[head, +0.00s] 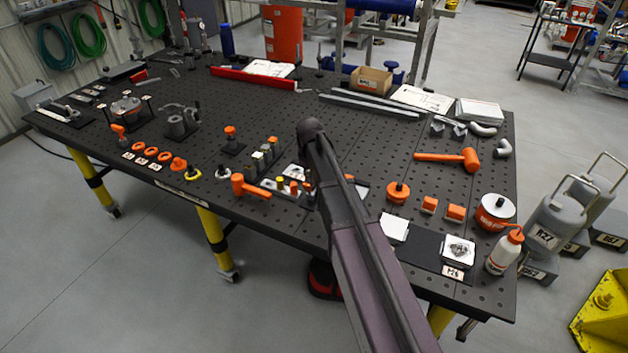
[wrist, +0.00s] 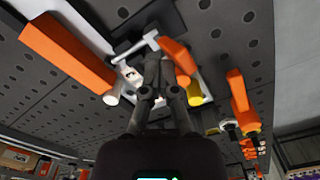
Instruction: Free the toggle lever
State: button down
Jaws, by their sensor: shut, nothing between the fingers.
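My gripper (wrist: 158,68) is shut and empty in the wrist view. Its dark fingertips are close together beside a light grey angled bar (wrist: 135,46), which may be the toggle lever; I cannot tell whether they touch. A short orange piece (wrist: 178,56) is just right of the fingers and a long orange bar (wrist: 68,44) lies to the left. A pale cylinder end (wrist: 111,97) and a yellow-ended piece (wrist: 194,94) flank the fingers. In the head view my arm crosses the table, and I cannot make out the fingertips or clearly pick out the lever.
The black perforated table (head: 345,140) is crowded along its front. An orange mallet (head: 450,158) lies at right, near a white bottle (head: 504,250). An orange-headed tool (head: 248,187) lies left of my arm. The middle back is fairly clear, before a red channel (head: 252,77).

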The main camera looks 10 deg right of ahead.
jog(key=shift+s+a, duration=0.2)
jog(key=shift+s, duration=0.1)
jog(key=shift+w+d, duration=0.1)
jog(key=shift+w, duration=0.1)
jog(key=shift+w+d, duration=0.25)
jog(key=shift+w, duration=0.05)
jog(key=shift+r, duration=0.15)
dwell(0.5)
notch_tip(320, 180, up, 7)
jog(key=p, duration=0.7)
jog(key=shift+f, duration=0.2)
dwell(0.4)
